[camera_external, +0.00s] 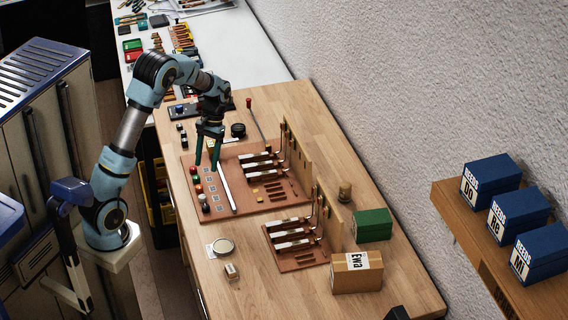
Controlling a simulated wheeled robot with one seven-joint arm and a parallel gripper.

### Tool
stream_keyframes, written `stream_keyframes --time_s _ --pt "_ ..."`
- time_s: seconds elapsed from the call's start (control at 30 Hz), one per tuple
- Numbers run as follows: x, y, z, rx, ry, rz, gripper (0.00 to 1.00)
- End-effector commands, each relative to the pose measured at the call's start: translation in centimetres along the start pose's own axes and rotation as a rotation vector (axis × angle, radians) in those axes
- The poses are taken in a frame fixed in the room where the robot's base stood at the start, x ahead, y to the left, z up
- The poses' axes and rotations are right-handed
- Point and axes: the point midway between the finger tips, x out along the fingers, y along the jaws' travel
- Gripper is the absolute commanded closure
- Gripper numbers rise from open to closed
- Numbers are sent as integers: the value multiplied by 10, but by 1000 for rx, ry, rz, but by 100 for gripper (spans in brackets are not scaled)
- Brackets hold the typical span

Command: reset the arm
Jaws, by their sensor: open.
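My gripper (207,160) points down over the left part of the larger brown board (236,206) on the wooden bench. Its dark fingers are apart, with nothing visible between them. The arm reaches from its base at the left, up and over to the bench. A pale strip (226,188) lies on the board just right of the fingers. I cannot tell how high the fingertips are above the board.
Piano-action parts (262,160) stand on the larger board. A smaller board (283,262) with similar parts lies in front. A green box (373,225) and a cardboard box (357,272) stand at right. Blue boxes (490,182) sit on a wall shelf.

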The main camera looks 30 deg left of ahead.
Motion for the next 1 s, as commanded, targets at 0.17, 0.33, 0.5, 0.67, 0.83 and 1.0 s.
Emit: stream_keyframes --time_s 0.17,0.33,0.5,0.67,0.83,1.0 --pt "10 -14 41 11 150 15 38" --pt "26 -22 85 45 333 8 38" --pt "40 -26 115 76 458 -5 38" --pt "45 -27 125 87 500 -11 38" --pt "45 -27 125 88 501 -11 38" --pt "45 -27 125 88 500 -11 38"
